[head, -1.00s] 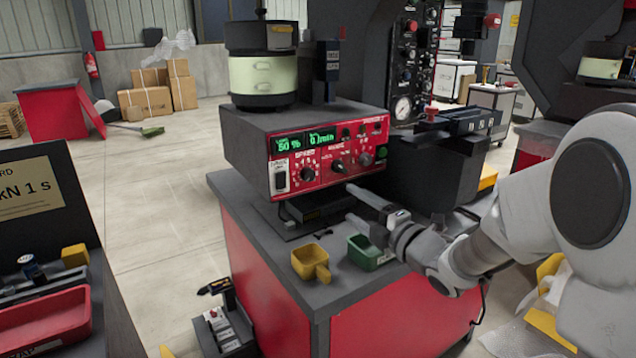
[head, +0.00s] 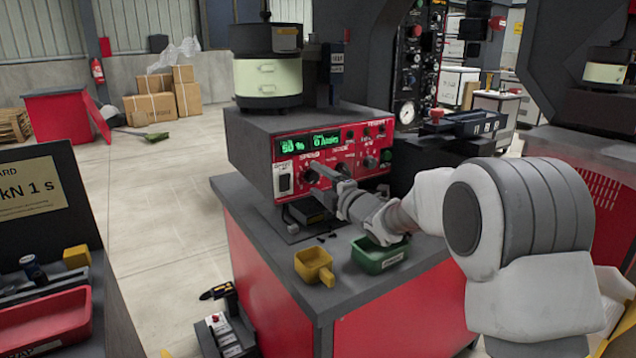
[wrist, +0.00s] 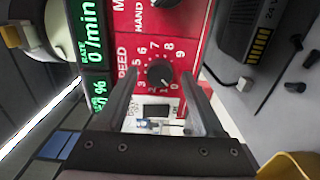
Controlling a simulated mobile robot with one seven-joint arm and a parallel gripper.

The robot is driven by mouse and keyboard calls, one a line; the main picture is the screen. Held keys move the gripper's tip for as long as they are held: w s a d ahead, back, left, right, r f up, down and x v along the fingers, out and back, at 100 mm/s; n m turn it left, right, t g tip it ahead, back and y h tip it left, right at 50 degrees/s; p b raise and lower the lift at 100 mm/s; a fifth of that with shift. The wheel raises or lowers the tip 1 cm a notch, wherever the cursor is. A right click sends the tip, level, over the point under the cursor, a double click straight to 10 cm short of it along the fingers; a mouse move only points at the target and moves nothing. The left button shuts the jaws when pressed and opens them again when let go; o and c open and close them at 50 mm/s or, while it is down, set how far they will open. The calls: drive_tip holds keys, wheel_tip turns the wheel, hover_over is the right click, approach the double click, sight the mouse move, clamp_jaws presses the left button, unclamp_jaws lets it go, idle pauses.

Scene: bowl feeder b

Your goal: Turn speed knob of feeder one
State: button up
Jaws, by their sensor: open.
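The feeder one control box has a red front panel (head: 372,175) with green displays and several dark knobs. In the wrist view, the speed knob (wrist: 158,74) is round and black, with a white numbered dial around it and "SPEED" printed beside it. My gripper (wrist: 159,78) is open, one finger on each side of the knob in that picture. I see no contact, and cannot tell how far the fingertips are from the panel. In the head view my gripper (head: 321,170) is at the panel's lower left, partly covering the speed knob.
A yellow scoop (head: 314,263) and a green bin (head: 378,257) stand on the bench top below the arm. The feeder bowl (head: 267,78) sits on the box. A grey box (wrist: 252,30) shows in the wrist view.

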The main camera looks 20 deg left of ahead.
drive_tip(key=shift+w+a, duration=0.15)
clamp_jaws()
idle(0.4)
